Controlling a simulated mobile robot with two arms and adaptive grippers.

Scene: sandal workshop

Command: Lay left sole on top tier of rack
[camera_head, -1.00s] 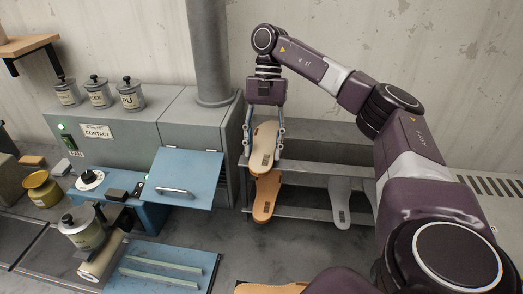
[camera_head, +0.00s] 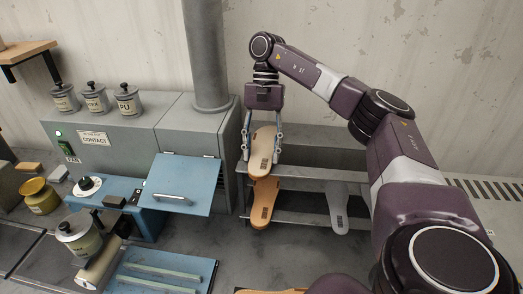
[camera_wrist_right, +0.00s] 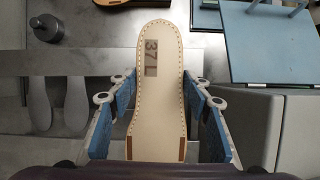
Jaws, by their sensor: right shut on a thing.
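A cream sole (camera_head: 262,150) with a dark printed label is in my right gripper (camera_head: 262,140), at the left end of the grey rack's top tier (camera_head: 325,143). In the right wrist view the sole (camera_wrist_right: 156,85) shows stitching along its edge and the mark 37 L. The blue-padded fingers of the right gripper (camera_wrist_right: 160,125) are closed on both its sides. Whether the sole touches the tier cannot be told. My left gripper is not in view.
A grey cabinet (camera_head: 180,128) with several labelled pots stands left of the rack, with a blue hinged panel (camera_head: 187,183) in front. A grey pipe (camera_head: 208,50) rises behind. The top tier right of the sole looks clear.

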